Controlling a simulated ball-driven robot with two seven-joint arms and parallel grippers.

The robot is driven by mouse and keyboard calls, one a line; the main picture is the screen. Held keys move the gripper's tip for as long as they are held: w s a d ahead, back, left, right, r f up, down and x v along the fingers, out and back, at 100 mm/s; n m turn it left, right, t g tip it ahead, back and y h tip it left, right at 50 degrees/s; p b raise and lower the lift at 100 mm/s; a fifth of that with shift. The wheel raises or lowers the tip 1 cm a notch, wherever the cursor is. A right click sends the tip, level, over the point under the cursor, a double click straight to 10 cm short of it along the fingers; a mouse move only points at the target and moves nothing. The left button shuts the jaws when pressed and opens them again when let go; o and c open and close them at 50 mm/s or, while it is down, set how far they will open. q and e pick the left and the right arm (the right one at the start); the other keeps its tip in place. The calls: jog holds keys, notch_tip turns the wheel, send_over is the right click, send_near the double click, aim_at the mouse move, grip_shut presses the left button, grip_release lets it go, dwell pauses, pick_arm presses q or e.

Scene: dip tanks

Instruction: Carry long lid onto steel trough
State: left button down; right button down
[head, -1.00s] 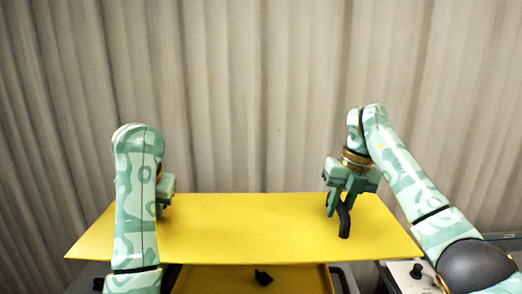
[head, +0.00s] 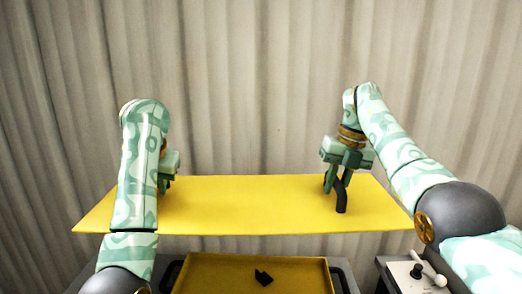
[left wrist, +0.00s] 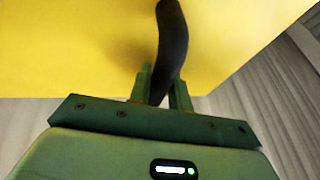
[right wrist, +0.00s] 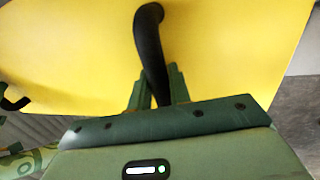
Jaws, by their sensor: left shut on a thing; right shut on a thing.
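The long yellow lid (head: 260,205) is held level across the middle of the head view, with a black handle near each end. My right gripper (head: 338,180) is shut on the right black handle (head: 342,196), which also shows in the right wrist view (right wrist: 149,40). My left gripper (head: 165,184) is mostly behind my left arm in the head view. In the left wrist view its fingers (left wrist: 160,88) are shut on the left black handle (left wrist: 172,40). I cannot make out a steel trough in these frames.
Below the lid is a yellow tray (head: 215,280) with a small black object (head: 263,277) in it. A box with a black knob and a white lever (head: 410,275) stands at the lower right. A pleated curtain (head: 260,80) hangs behind.

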aim_at(341, 187)
pick_arm(q)
jog(key=shift+s+r, duration=0.4)
jog(key=shift+r, duration=0.2)
pick_arm(e)
jog(key=shift+s+d+r, duration=0.25)
jog(key=shift+d+r, duration=0.15)
jog(key=shift+r, duration=0.2)
pick_arm(q)
jog(key=shift+s+r, duration=0.45)
jog(key=shift+s, duration=0.05)
pick_arm(e)
jog(key=shift+s+a+r, duration=0.1)
jog(key=shift+s+r, duration=0.2)
jog(key=shift+s, duration=0.25)
pick_arm(q)
jog(key=shift+s+r, duration=0.45)
jog(key=shift+r, duration=0.05)
pick_arm(e)
jog(key=shift+s+r, duration=0.4)
jog(key=shift+r, duration=0.25)
pick_arm(q)
jog(key=shift+s+r, duration=0.5)
jog(key=shift+s, duration=0.05)
pick_arm(e)
jog(key=shift+s+a+r, duration=0.15)
jog(key=shift+s+r, duration=0.25)
jog(key=shift+s, duration=0.2)
pick_arm(q)
jog(key=shift+a, duration=0.1)
